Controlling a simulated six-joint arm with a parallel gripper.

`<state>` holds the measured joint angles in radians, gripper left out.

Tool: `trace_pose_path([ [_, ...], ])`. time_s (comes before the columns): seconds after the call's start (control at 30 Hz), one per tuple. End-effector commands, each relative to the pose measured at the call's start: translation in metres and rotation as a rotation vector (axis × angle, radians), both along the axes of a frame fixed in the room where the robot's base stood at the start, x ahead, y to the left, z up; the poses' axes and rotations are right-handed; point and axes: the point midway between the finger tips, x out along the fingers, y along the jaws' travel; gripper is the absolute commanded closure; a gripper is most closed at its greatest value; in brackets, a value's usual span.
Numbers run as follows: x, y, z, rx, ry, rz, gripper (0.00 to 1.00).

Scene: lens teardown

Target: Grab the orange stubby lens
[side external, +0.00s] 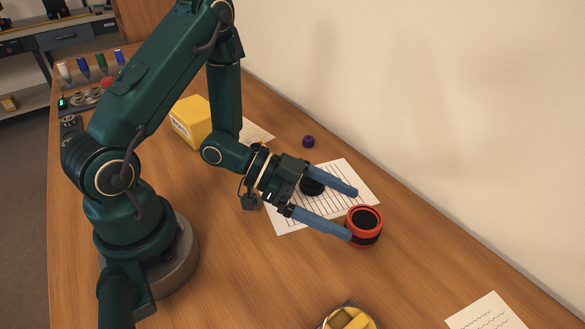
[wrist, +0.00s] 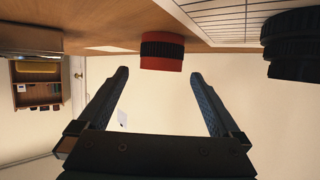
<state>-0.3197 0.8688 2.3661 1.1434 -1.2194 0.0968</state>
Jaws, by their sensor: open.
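The orange stubby lens (side external: 366,228) stands on the wooden bench, a short orange-red cylinder with a black band and a dark top. In the wrist view the lens (wrist: 162,52) appears at the top centre, lined up between the fingertips and a little beyond them. My gripper (side external: 354,214) is open, with its two blue fingers reaching toward the lens. In the side view the lower fingertip overlaps the lens's left edge; I cannot tell whether they touch. The gripper (wrist: 159,73) holds nothing between its fingers.
A black lens (side external: 312,186) stands on a lined paper (side external: 290,217) behind the fingers; this lens (wrist: 291,45) is at right in the wrist view. A purple cap (side external: 308,141), a yellow box (side external: 190,122) and a round container with yellow pieces (side external: 349,318) are around. The wall is behind.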

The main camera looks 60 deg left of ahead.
Motion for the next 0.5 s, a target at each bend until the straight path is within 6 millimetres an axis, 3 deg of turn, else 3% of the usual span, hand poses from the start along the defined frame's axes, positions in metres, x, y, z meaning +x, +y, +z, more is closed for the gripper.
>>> trace_pose_path([
  [0.5,0.028,-0.031,-0.019,0.001,0.006,0.004,0.0],
])
